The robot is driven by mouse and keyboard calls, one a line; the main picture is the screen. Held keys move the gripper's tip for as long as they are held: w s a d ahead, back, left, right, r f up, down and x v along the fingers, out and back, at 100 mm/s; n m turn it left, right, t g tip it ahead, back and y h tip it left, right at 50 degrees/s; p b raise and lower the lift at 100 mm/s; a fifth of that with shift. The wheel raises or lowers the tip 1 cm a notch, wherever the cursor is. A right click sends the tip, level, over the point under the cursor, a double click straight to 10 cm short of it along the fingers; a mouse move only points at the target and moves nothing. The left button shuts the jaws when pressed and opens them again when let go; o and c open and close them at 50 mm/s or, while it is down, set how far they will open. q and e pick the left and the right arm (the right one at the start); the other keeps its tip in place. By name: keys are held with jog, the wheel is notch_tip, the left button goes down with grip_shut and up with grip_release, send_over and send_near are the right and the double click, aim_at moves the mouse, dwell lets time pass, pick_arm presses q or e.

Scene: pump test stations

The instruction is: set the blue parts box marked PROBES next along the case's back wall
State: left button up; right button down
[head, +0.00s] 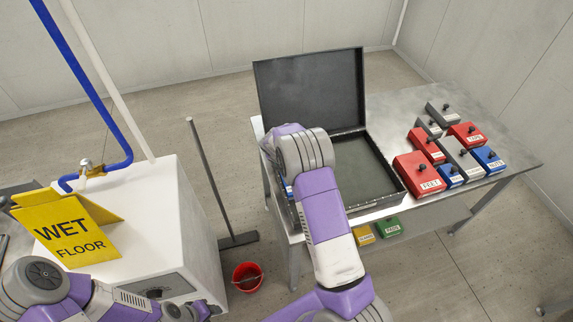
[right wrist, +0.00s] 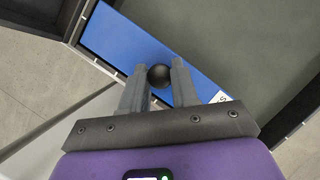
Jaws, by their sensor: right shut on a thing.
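The open dark grey case (head: 380,198) stands on the left part of the metal table, its lid (head: 310,90) raised at the back. In the right wrist view my right gripper (right wrist: 158,78) is shut on the black knob of a blue box (right wrist: 120,40). The box lies along the case's rim, at its left side; only the end of its label, an "S", shows. Whether it rests on the case floor is unclear. In the head view my right arm covers the gripper and most of the box; a blue sliver (head: 289,191) shows. My left gripper is out of view.
Yellow (head: 363,235) and green (head: 389,228) boxes sit on a lower shelf. Left are a white cabinet (head: 190,215), a wet-floor sign (head: 65,228) and a red bucket (head: 247,281).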

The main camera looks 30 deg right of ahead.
jog(key=c, duration=0.8)
grip_release()
jog(key=v, duration=0.7)
jog(key=shift+r+p, duration=0.35)
jog(key=shift+p, duration=0.05)
